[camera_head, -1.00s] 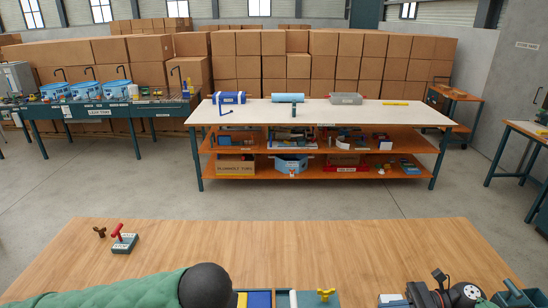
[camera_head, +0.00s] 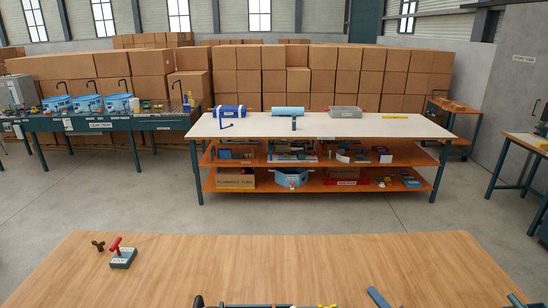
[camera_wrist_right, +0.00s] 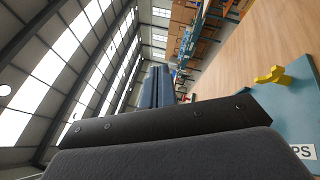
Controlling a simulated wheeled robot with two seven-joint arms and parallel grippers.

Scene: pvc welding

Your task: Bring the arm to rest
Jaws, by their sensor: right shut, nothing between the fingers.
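My right gripper (camera_head: 378,297) shows only as a blue-grey rounded tip at the bottom edge of the head view, over the wooden bench (camera_head: 270,265). In the right wrist view its blue-grey fingers (camera_wrist_right: 157,88) lie side by side, shut, with nothing between them. They point away from the camera, clear of the bench top. Dark grey gripper parts fill the lower part of that view. My left gripper is not in view.
A teal block with a red lever (camera_head: 122,255) stands at the bench's left, beside a small brown knob (camera_head: 97,246). A yellow clamp (camera_wrist_right: 272,75) sits on a teal plate (camera_wrist_right: 292,105) in the wrist view. The bench's middle is clear. A white-topped table (camera_head: 320,125) stands beyond.

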